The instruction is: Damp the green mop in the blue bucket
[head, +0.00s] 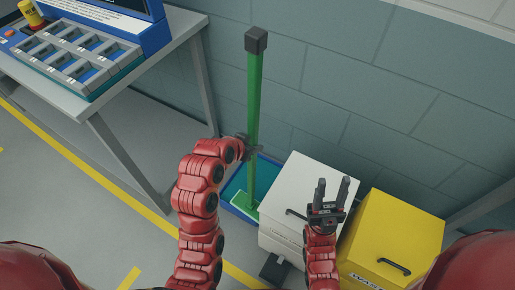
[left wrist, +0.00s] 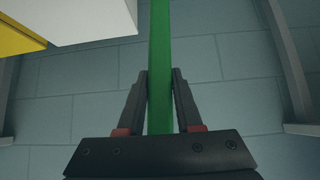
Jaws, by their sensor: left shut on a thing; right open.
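The green mop (head: 253,95) stands nearly upright, with a dark cap on top of its handle. Its flat green head (head: 244,203) appears within the outline of the blue bucket (head: 236,211); I cannot tell whether it touches the bottom. My left gripper (head: 248,148) is shut on the mop's handle, below its middle. The left wrist view shows the green handle (left wrist: 161,50) between the fingers of that gripper (left wrist: 160,75). My right gripper (head: 331,188) is open and empty, in front of the white bin and right of the bucket.
A white bin (head: 322,183) stands close to the bucket's right, with a yellow bin (head: 400,235) beside it. A table (head: 160,60) with a blue tray of grey compartments (head: 75,55) is at the left. A block wall (head: 400,90) is behind. Floor is clear at lower left.

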